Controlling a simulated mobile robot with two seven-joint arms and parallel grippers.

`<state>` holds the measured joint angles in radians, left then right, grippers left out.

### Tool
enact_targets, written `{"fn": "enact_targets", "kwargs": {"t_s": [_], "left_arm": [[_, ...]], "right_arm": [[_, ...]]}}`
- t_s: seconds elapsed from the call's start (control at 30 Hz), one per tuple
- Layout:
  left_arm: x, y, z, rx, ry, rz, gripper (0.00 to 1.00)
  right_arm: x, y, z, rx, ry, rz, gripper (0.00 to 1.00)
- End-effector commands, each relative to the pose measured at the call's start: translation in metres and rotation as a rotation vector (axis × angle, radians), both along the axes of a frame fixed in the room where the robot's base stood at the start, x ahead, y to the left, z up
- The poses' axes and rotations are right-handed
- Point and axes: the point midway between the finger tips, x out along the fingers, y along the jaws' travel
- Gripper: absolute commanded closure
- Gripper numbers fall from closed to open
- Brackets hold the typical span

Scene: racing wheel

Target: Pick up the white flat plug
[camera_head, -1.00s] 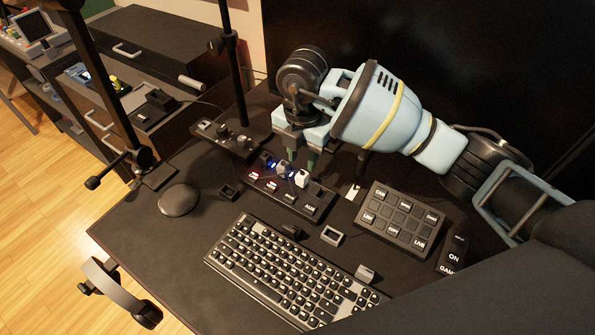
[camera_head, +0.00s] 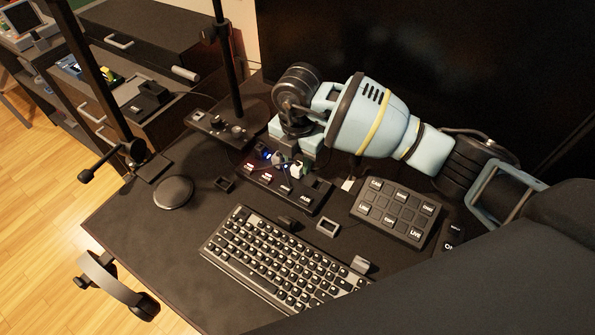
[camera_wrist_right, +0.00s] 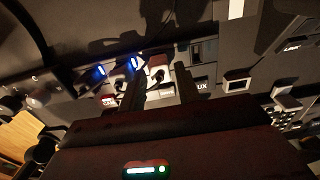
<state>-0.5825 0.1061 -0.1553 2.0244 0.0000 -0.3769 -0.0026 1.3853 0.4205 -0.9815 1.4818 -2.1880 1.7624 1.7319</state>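A small white plug (camera_head: 297,170) stands upright in the dark power strip (camera_head: 268,197), beside a grey plug and small blue lights. In the wrist view, the right gripper (camera_wrist_right: 161,76) is open, and I cannot tell whether either finger touches the plug. The plug's lower part is hidden. My left gripper is in no view.
A keyboard (camera_head: 275,260) lies in front of the strip, with a button pad (camera_head: 395,210) to its right. A dark switch panel (camera_head: 222,128) and a stand pole are close on the left. A small white piece (camera_head: 348,185) lies right of the strip.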

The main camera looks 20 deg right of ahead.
Motion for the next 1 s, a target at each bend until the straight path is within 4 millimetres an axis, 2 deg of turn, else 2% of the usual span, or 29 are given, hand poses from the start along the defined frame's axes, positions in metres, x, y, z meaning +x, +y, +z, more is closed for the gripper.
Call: {"fn": "enact_targets", "kwargs": {"t_s": [0.03, 0.13, 0.37, 0.63, 1.0], "left_arm": [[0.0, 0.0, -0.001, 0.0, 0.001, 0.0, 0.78], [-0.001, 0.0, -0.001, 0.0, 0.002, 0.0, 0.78], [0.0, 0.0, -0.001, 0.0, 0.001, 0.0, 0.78], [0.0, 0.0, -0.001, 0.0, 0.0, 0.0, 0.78], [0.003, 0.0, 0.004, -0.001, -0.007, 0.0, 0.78]], "right_arm": [[0.0, 0.0, -0.009, 0.0, 0.002, 0.0, 0.67], [0.0, 0.0, -0.019, -0.001, 0.001, 0.001, 0.67], [0.0, 0.0, -0.02, 0.0, -0.001, 0.001, 0.67], [0.0, 0.0, -0.02, 0.0, -0.001, 0.001, 1.0], [0.002, -0.003, -0.014, 0.0, -0.003, 0.0, 1.0]]}}
